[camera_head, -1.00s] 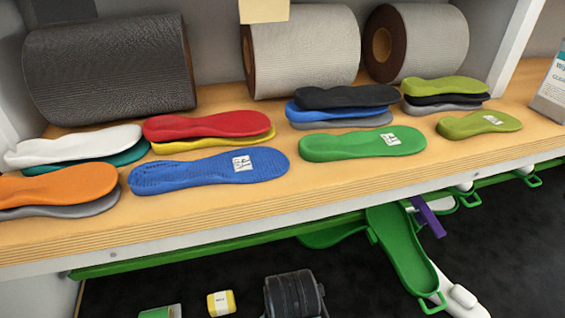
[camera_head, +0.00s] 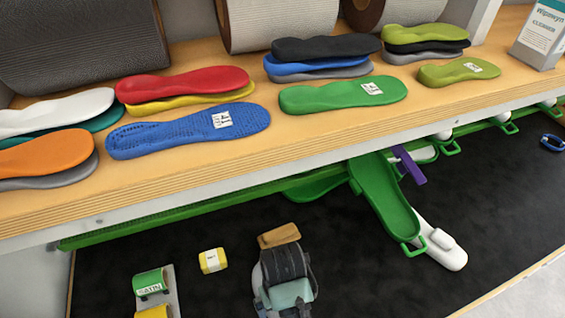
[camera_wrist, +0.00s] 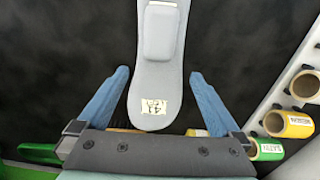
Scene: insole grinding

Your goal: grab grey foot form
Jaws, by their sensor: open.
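In the wrist view, a light grey foot form (camera_wrist: 156,90) with a raised block on it and a small "41" label lies over the dark surface. Its rounded labelled end points toward my gripper (camera_wrist: 159,73). My gripper is open, with one blue finger on each side of the form and a gap on both sides. In the head view, a pale form with a raised block (camera_head: 440,249) lies on the dark surface beside a green tray-like form (camera_head: 385,195); I cannot tell whether it is the same one.
A wooden shelf (camera_head: 300,140) above holds coloured insoles and large rolls. In the wrist view, rolls on a white holder (camera_wrist: 282,90) stand at right.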

